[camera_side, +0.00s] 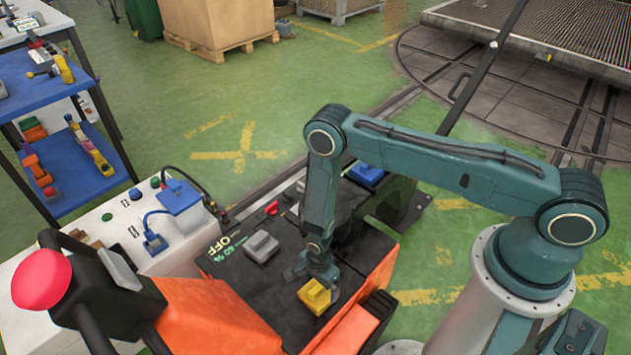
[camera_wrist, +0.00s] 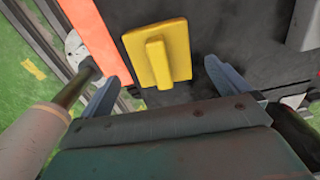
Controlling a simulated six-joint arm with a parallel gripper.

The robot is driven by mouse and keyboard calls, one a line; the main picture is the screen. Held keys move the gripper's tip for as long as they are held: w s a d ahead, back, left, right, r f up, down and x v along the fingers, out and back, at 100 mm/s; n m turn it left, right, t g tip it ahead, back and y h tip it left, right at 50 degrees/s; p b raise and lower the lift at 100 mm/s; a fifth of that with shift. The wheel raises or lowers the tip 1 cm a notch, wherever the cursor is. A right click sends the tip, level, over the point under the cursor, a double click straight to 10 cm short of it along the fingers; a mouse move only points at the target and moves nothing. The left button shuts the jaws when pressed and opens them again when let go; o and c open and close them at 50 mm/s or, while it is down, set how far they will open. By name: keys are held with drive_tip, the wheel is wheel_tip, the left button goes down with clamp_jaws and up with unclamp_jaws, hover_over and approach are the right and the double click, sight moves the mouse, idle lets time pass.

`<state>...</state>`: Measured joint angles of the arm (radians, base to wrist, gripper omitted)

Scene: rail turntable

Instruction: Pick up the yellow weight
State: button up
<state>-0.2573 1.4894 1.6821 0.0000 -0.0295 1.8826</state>
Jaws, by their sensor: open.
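The yellow weight (camera_side: 314,296) is a square block with a raised bar-shaped grip on top. It sits on the black top of the orange machine (camera_side: 250,296), near its front right edge. In the wrist view the yellow weight (camera_wrist: 157,54) lies ahead of the fingers, between their lines. My gripper (camera_side: 312,272) is just behind and above the weight in the side view. In the wrist view my gripper (camera_wrist: 160,82) has its two fingers spread wide, with nothing between them. I cannot tell the exact height gap.
A grey weight (camera_side: 261,247) of similar shape sits on the black top, left of my gripper. A red switch (camera_side: 272,208) is behind it. Bare black surface lies between the weights.

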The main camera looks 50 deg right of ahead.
sight(318, 286)
drive_tip(key=shift+f, duration=2)
drive_tip(key=shift+c, duration=0.4)
drive_tip(key=shift+w, duration=0.1)
drive_tip(key=c, duration=1.6)
drive_tip(key=shift+r, duration=0.25)
wheel_tip(318, 286, up, 20)
drive_tip(key=shift+f, duration=0.2)
